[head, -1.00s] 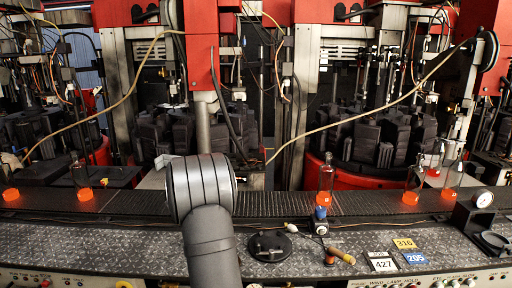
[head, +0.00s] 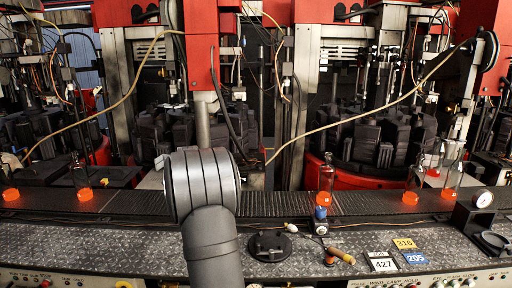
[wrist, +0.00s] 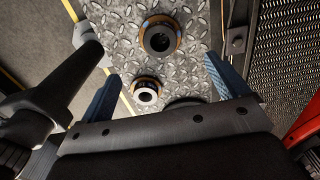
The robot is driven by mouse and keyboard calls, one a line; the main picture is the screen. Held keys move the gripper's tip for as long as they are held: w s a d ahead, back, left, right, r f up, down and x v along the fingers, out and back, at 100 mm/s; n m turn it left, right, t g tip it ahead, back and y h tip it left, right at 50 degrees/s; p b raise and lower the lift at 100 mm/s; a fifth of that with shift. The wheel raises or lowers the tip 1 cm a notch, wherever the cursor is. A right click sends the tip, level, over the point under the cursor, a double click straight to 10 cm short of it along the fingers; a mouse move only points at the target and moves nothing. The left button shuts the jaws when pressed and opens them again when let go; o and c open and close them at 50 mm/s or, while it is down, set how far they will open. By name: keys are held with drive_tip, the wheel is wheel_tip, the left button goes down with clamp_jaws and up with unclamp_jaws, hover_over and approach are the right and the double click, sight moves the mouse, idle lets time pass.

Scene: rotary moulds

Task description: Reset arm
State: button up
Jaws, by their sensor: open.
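My gripper (wrist: 165,88) shows in the wrist view with its two blue fingers spread wide and nothing held between them. It is over the diamond-plate deck (wrist: 112,28). A dark ring-shaped piece with a brassy rim (wrist: 160,38) lies on the plate beyond the fingertips. A smaller ring piece (wrist: 146,92) lies between the fingers, apart from both. A dark round edge (wrist: 185,102) is partly hidden by my gripper body. In the head view my grey arm rises at centre left, and my gripper is hidden behind it.
A dark conveyor (head: 270,204) runs across the head view, carrying glass bottles with glowing orange bases, one (head: 325,180) right of my arm. Red-framed machines stand behind. A black disc (head: 270,246), a wooden-handled tool (head: 341,252) and number tags (head: 382,262) lie on the deck.

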wheel_tip(320, 180, down, 11)
drive_tip(key=shift+f, duration=0.2)
drive_tip(key=r, duration=0.5)
drive_tip(key=shift+d+r, duration=0.1)
drive_tip(key=shift+d, duration=0.25)
drive_tip(key=s+d+r, duration=0.2)
drive_tip(key=d+r, duration=0.1)
drive_tip(key=d, duration=0.8)
drive_tip(key=s+d+r, duration=0.2)
drive_tip(key=d+r, duration=0.1)
drive_tip(key=d, duration=0.9)
drive_tip(key=s+d+r, duration=0.1)
drive_tip(key=d+r, duration=0.2)
drive_tip(key=d, duration=0.8)
drive_tip(key=shift+w+a+f, duration=0.65)
drive_tip(key=shift+a+f, duration=0.15)
drive_tip(key=shift+a, duration=0.2)
drive_tip(key=shift+w+a+f, duration=0.7)
drive_tip(key=shift+a+f, duration=0.05)
drive_tip(key=shift+a, duration=0.3)
drive_tip(key=shift+w+a+f, duration=0.65)
drive_tip(key=shift+a+f, duration=0.15)
drive_tip(key=shift+a, duration=0.2)
